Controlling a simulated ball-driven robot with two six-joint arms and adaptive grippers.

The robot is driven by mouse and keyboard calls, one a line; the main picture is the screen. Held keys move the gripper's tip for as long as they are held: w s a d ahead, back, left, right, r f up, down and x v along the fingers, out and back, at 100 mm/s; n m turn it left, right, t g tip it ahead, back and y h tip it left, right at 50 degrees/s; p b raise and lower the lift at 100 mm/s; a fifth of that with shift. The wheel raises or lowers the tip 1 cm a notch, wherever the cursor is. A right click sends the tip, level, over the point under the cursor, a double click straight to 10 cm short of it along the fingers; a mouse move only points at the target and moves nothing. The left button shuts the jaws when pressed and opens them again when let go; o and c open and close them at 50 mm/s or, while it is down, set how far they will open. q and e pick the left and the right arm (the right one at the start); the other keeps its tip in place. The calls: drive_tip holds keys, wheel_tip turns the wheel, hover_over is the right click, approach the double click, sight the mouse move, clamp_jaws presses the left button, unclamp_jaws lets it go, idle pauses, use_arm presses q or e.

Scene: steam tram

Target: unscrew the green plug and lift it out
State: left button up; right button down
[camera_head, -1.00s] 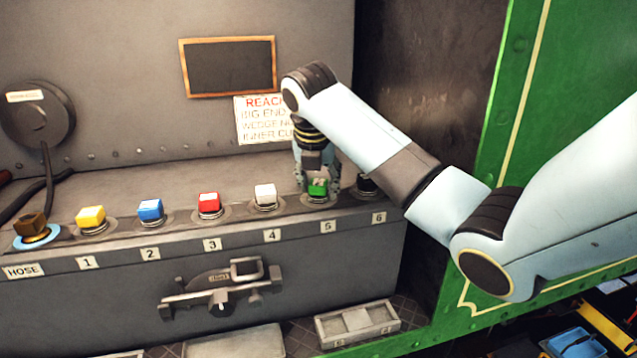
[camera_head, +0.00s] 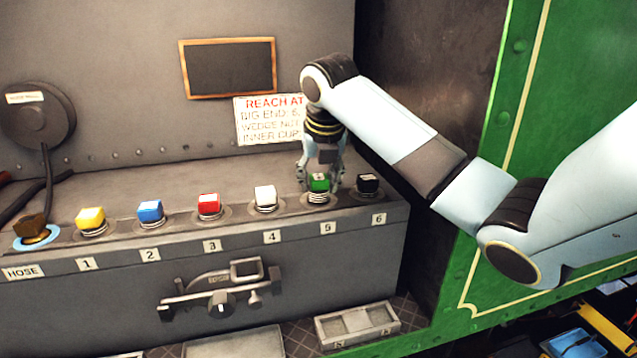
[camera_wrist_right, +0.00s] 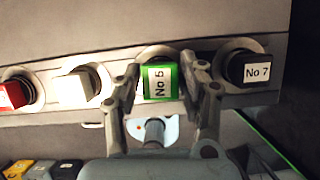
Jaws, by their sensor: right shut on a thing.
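The green plug (camera_head: 319,183) sits at position 5 in the row on the grey ledge, with its threaded part showing just below the cap. In the right wrist view the green plug (camera_wrist_right: 160,80) carries a "No 5" label, turned sideways. My right gripper (camera_head: 320,180) reaches down from above and is shut on the green plug, a finger on each side of it. The right wrist view shows both fingers of the right gripper (camera_wrist_right: 163,85) beside the cap. My left gripper is not in view.
A white plug (camera_head: 265,197) stands to the left and a black plug (camera_head: 368,184) to the right, both close by. Red (camera_head: 209,204), blue (camera_head: 150,210) and yellow (camera_head: 90,219) plugs stand further left. A compartmented tray (camera_head: 357,325) lies below the ledge.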

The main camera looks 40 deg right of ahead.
sight(318, 177)
drive_tip(key=shift+r, duration=3.05)
